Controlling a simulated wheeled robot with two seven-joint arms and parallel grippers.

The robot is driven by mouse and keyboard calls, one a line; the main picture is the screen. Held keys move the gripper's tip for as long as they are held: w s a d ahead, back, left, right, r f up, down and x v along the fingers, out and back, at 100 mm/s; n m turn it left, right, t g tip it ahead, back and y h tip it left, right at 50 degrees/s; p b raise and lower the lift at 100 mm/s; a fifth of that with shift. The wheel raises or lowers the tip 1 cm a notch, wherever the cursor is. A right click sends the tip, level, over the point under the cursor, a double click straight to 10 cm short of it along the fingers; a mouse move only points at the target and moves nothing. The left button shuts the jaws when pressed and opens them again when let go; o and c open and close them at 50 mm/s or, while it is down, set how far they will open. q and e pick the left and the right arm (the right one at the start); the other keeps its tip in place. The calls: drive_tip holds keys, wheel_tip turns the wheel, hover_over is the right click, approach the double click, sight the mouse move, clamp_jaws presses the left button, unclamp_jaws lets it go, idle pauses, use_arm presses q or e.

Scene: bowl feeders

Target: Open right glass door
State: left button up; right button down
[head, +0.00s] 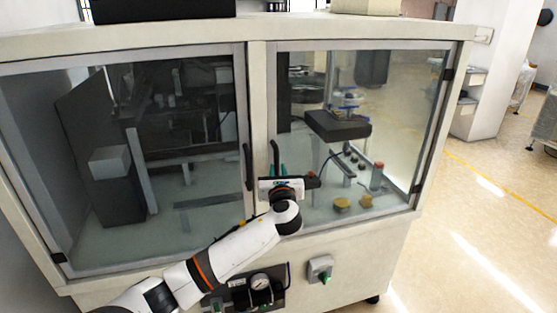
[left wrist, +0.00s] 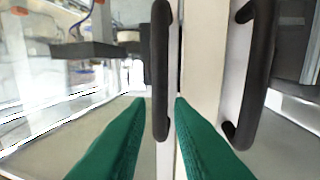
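The right glass door (head: 400,120) of the cabinet looks shut, flush in its frame. Its black vertical handle (head: 275,155) is on the door's left edge, by the centre post. My left gripper (head: 278,169) is in front of this handle, its green fingers pointing at the door. In the left wrist view the right door's handle (left wrist: 161,70) stands upright between the two green fingertips (left wrist: 161,103), with a small gap on each side. The fingers are apart and not closed on it. My right gripper is not in view.
The left glass door (head: 150,150) is shut; its handle (head: 248,166) is close beside, and also shows in the left wrist view (left wrist: 251,75). Below are a gauge (head: 259,282) and a switch (head: 320,268). Open floor (head: 480,220) lies to the right of the cabinet.

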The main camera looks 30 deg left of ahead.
sight(277, 164)
use_arm(q)
drive_tip(key=shift+x, duration=2.55)
clamp_jaws()
